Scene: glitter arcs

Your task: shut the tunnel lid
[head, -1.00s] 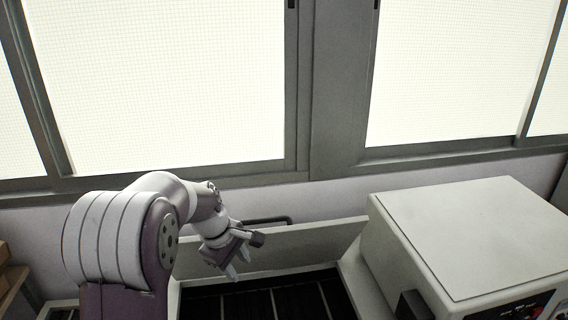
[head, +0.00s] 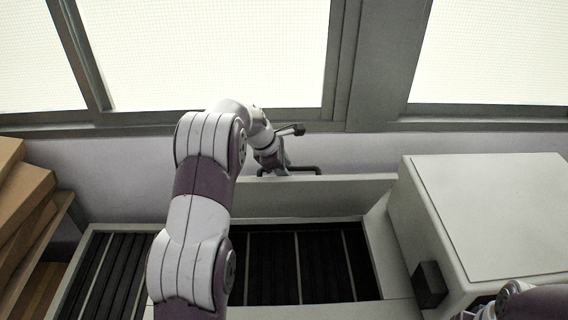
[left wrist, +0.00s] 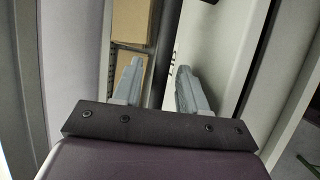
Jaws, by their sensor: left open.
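The tunnel lid (head: 345,196) is a pale panel standing raised along the back of the tunnel (head: 390,255). A dark bar handle (head: 319,170) shows along its top edge. The opening below shows dark slats. My left gripper (head: 283,167) is at the lid's top edge, beside the handle, and partly hides it; I cannot tell whether it touches. In the left wrist view its two grey fingers (left wrist: 158,88) are apart with nothing between them. My right gripper is not in view.
A white cabinet (head: 490,215) with a dark block on its side stands to the right. Cardboard boxes (head: 22,205) sit on a shelf at the left. A wall and windows are close behind the lid. Part of my right arm shows at the lower right.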

